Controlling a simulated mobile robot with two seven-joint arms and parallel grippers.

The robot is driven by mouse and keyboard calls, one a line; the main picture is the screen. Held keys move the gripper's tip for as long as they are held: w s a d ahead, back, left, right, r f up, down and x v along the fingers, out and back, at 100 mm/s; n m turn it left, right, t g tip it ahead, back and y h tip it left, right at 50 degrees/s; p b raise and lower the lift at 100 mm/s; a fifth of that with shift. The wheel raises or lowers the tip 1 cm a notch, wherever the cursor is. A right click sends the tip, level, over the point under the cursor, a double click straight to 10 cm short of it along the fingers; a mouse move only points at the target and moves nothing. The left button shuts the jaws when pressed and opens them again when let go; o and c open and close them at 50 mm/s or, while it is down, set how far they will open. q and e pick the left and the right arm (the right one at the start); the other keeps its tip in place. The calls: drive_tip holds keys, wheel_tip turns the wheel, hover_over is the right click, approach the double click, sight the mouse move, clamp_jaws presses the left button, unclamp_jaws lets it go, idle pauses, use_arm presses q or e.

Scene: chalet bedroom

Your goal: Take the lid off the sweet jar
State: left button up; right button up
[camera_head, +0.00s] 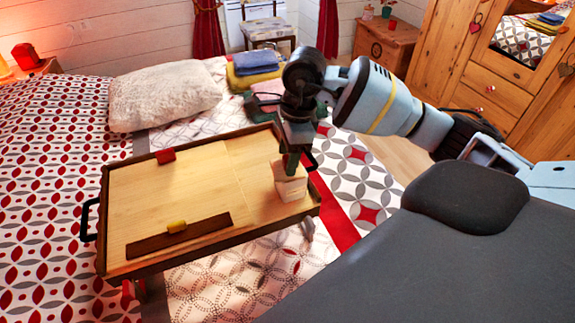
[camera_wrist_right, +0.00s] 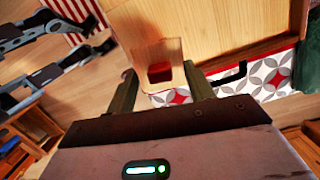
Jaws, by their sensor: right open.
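A pale, box-shaped jar (camera_head: 289,189) stands upright on the right part of the wooden bed tray (camera_head: 205,180). My right gripper (camera_head: 291,165) points down at the jar's top, its fingers covering part of it. In the right wrist view the fingers (camera_wrist_right: 163,88) are apart, one on each side of the see-through jar (camera_wrist_right: 160,50), with something red (camera_wrist_right: 160,72) showing there. I cannot tell whether the fingers touch the jar, and the lid is not clearly made out.
A small red block (camera_head: 166,156) lies at the tray's far edge. A dark brown strip (camera_head: 200,232) with a yellow piece (camera_head: 177,226) lies near its front. The tray's middle is clear. A white cushion (camera_head: 165,92) and folded towels (camera_head: 252,66) lie behind it on the bed.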

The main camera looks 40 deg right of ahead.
sight(285, 161)
drive_tip(key=shift+c, duration=0.4)
drive_tip(key=c, duration=1)
drive_tip(key=shift+o, duration=0.2)
drive_tip(key=shift+r, duration=0.1)
drive_tip(key=shift+r, duration=0.6)
drive_tip(key=shift+s+a+r, duration=0.1)
drive_tip(key=shift+s+r, duration=0.05)
drive_tip(key=shift+r, duration=0.4)
drive_tip(key=shift+s+a+r, duration=0.1)
drive_tip(key=shift+s+r, duration=0.05)
drive_tip(key=shift+r, duration=0.35)
drive_tip(key=s+a+r+b, duration=0.1)
drive_tip(key=s+a, duration=0.8)
drive_tip(key=s, duration=0.3)
drive_tip(key=shift+s+r, duration=0.2)
drive_tip(key=shift+s, duration=0.1)
